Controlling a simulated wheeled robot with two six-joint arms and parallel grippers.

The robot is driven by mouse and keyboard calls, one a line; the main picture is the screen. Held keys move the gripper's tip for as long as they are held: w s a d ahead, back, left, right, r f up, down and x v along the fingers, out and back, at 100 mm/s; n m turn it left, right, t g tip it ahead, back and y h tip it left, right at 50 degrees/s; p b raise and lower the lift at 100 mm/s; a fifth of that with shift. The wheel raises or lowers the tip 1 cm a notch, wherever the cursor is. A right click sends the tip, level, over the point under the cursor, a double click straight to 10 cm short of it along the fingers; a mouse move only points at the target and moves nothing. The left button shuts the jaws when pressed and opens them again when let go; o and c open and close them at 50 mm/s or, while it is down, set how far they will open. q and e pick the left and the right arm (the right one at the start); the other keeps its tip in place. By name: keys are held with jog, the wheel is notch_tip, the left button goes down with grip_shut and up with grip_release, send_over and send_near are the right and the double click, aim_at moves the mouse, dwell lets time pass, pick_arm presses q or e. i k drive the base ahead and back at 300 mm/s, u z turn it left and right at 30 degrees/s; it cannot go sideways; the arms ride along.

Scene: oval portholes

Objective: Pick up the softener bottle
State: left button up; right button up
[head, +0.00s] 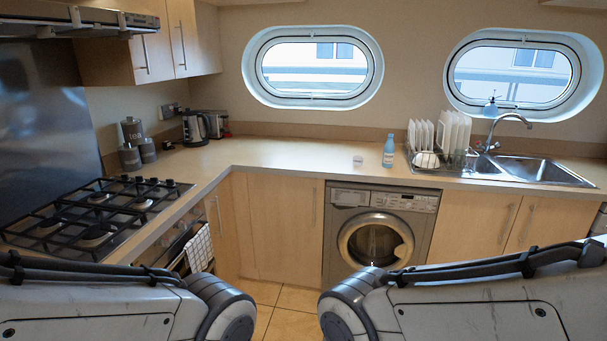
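A light blue bottle (389,151), which looks like the softener bottle, stands upright on the wooden counter above the washing machine. It is just left of the dish rack and nothing touches it. My two arms come in at the bottom left and bottom right of the head view. Only their upper links and rounded joints show. Neither gripper is in view, and the bottle is well beyond both arms.
A small white pot (357,161) stands left of the bottle. A dish rack with plates (424,160) and a sink (540,170) are to its right. The washing machine (378,237) is below. A gas hob (95,213) and a kettle (195,128) are left. The counter's middle (285,155) is clear.

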aim_at(389, 148)
jog(key=u, duration=0.05)
jog(key=i, duration=1.95)
jog(key=z, duration=0.7)
jog(key=i, duration=1.55)
jog(key=z, duration=0.45)
